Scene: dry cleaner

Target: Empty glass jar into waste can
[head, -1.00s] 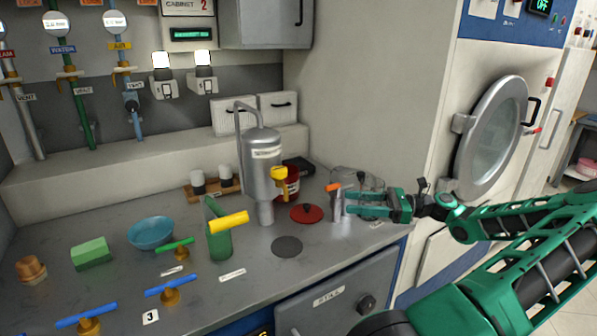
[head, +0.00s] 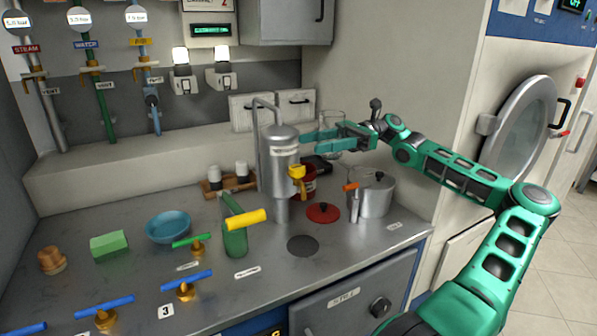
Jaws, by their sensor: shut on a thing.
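My gripper (head: 325,138) is raised above the back of the counter, to the right of the steel vessel with the bent pipe. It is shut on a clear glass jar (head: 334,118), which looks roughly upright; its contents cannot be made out. A red can (head: 309,184), likely the waste can, stands below and left of the jar, partly hidden by the steel vessel and its yellow tap. A round red lid (head: 322,212) with a knob lies on the counter in front of the can.
The steel vessel (head: 279,170) stands close left of my gripper. A lidded steel pot (head: 376,196) and an orange-topped metal item (head: 351,200) stand to the right. Wall cabinets hang above.

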